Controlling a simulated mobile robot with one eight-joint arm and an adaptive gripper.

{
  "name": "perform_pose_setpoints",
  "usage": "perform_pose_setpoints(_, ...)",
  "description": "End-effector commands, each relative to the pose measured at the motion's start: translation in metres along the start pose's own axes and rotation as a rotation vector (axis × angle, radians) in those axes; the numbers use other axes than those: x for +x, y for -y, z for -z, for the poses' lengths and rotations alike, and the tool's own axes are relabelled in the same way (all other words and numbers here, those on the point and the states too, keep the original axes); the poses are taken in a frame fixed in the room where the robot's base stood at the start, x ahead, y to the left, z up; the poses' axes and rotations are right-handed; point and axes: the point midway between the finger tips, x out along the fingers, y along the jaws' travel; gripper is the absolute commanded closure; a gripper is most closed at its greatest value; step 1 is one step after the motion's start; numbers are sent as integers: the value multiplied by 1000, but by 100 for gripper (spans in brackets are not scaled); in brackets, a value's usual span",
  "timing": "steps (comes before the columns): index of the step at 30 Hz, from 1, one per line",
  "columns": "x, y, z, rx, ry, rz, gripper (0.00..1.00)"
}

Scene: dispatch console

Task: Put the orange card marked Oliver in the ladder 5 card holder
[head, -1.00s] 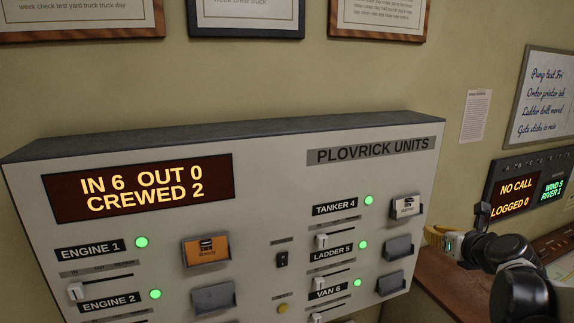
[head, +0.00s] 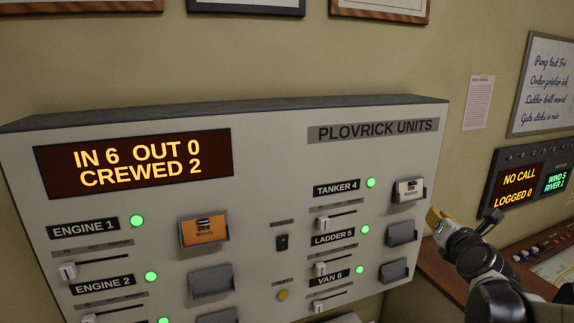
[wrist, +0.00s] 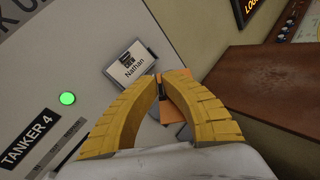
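An orange card (wrist: 174,108) shows between and just beyond the yellow fingers of my gripper (wrist: 160,82) in the wrist view. The fingers are closed in on it, and its marking cannot be read. In the head view my gripper (head: 436,220) is by the right edge of the panel, just right of the ladder 5 card holder (head: 402,234). That holder is a grey, empty pocket beside the label LADDER 5 (head: 333,238).
The tanker 4 holder above carries a white card marked Nathan (head: 409,190), close to my fingertips in the wrist view (wrist: 133,66). Another orange card (head: 204,231) sits in the engine 1 holder. The van 6 holder (head: 393,271) is empty. A brown desk (head: 445,278) lies at right.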

Motion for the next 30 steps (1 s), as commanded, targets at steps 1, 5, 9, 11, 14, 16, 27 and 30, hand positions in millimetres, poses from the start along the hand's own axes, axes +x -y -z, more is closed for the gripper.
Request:
perform_pose_setpoints(1, 0, 0, 0, 9, 6, 2, 100)
perform_pose_setpoints(5, 0, -1, -1, 14, 8, 3, 100)
perform_pose_setpoints(9, 0, 0, 0, 13, 7, 3, 100)
perform_pose_setpoints(11, 0, 1, 5, 12, 6, 0, 100)
perform_pose_setpoints(14, 2, 4, 26, 10, -1, -14, 100)
perform_pose_setpoints(16, 4, 8, 53, 7, -10, -32, 100)
perform_pose_setpoints(27, 4, 24, 240, -23, -84, -197, 100)
perform_pose_setpoints(30, 0, 26, 287, -32, -106, -246, 100)
